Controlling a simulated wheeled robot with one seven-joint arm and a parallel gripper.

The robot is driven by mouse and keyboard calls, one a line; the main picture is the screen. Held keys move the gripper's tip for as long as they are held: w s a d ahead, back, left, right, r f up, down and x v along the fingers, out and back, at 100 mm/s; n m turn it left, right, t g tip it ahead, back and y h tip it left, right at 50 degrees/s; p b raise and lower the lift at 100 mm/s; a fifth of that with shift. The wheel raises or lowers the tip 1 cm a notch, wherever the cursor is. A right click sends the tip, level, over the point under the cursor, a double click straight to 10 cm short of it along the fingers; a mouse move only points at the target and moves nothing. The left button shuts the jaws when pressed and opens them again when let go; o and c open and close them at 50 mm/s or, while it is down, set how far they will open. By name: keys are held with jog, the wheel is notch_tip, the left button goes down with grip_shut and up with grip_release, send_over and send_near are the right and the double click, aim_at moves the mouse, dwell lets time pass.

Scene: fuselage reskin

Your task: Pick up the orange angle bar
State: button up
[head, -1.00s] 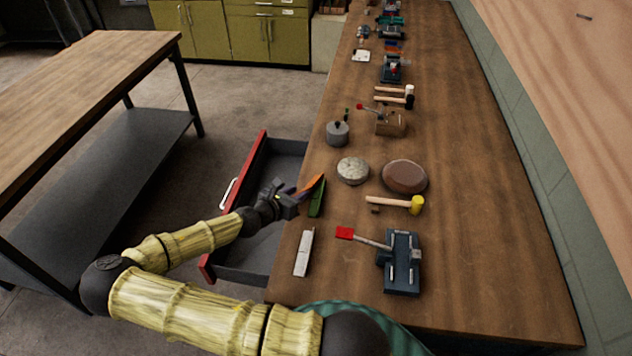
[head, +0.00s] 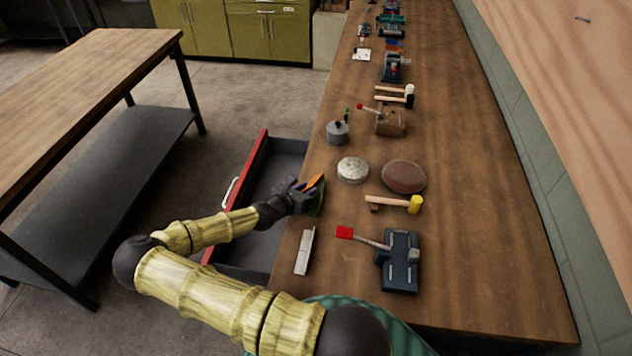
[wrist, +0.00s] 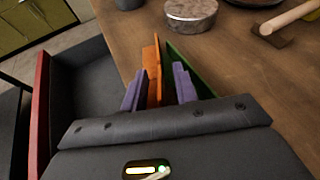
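The orange angle bar (wrist: 153,72) lies near the left edge of the workbench. In the wrist view it runs between the two purple fingers of my gripper (wrist: 159,88), which stand apart on either side of it. I cannot tell whether the fingers touch it. In the head view my gripper (head: 303,193) is over the bar (head: 315,182) and hides part of it. A green angle bar (wrist: 190,66) lies just right of the orange one, close to the right finger. A silver angle bar (head: 305,251) lies nearer on the bench.
An open red-edged drawer (head: 239,192) is left of the bench, below my arm.

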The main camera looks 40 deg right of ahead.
jog(key=shift+w, duration=0.1)
jog(key=shift+c, duration=1.3)
jog(key=shift+d, duration=0.15)
grip_shut()
jog(key=shift+a, duration=0.25)
notch_tip(320, 180, up, 10)
jog(key=shift+d+r+b, duration=0.1)
jog(key=shift+b, duration=0.6)
